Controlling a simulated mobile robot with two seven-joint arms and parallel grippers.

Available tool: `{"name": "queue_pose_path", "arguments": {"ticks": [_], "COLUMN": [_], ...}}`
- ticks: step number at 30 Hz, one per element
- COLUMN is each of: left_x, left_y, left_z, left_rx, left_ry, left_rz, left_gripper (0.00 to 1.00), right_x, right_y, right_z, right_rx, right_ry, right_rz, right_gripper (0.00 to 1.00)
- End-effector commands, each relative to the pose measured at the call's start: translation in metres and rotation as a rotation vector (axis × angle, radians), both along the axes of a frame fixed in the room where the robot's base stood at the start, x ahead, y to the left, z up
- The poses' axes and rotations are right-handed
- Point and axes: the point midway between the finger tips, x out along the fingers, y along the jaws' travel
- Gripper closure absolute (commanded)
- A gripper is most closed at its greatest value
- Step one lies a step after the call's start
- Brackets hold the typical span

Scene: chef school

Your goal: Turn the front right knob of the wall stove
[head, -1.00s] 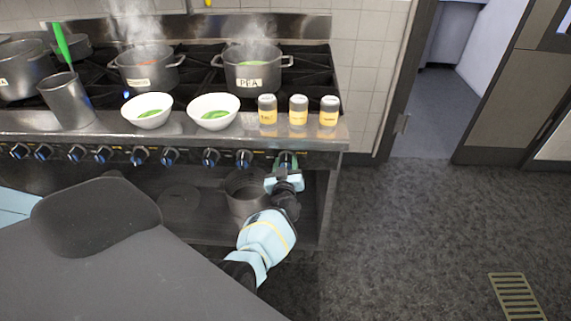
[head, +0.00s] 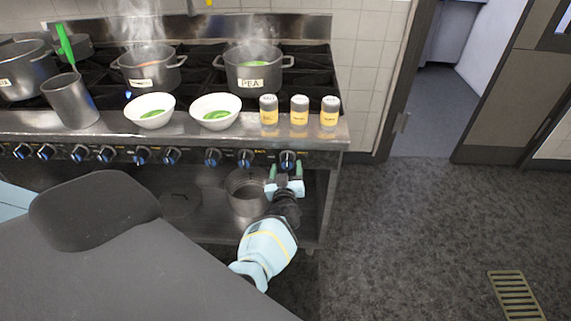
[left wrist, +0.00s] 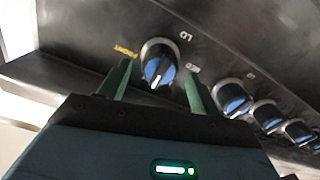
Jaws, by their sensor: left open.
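The wall stove (head: 180,129) has a row of black and blue knobs along its front panel. My left gripper (head: 285,174) is open and empty just in front of and below this knob. In the left wrist view its green fingers (left wrist: 156,84) stand to either side of the knob, apart from it. My right gripper is not in view.
Two white bowls (head: 216,118) and three spice jars (head: 299,118) stand on the stove's front ledge. Steaming pots, one labelled PEA (head: 253,70), sit on the burners. Another pot (head: 245,193) is on the shelf below. The floor (head: 430,230) to the right is clear.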

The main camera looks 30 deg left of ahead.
Motion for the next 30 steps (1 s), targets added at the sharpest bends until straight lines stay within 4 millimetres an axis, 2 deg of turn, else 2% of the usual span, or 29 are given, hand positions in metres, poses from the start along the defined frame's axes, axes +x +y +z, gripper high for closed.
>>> {"name": "queue_pose_path", "arguments": {"ticks": [4,12,30], "left_x": [-0.018,-0.04,-0.043], "left_y": [-0.013,-0.026,-0.027], "left_z": [0.005,0.003,0.001], "left_rx": [-0.001,0.0,0.001], "left_ry": [-0.006,-0.004,-0.001], "left_rz": [0.0,0.0,0.0], "left_gripper": [0.37,0.37,0.37], "right_x": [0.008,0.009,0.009], "right_y": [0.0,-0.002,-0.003], "right_z": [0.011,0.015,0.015], "right_rx": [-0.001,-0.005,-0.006], "right_ry": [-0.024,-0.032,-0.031], "right_rz": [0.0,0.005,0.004], "right_gripper": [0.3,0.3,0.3]}}
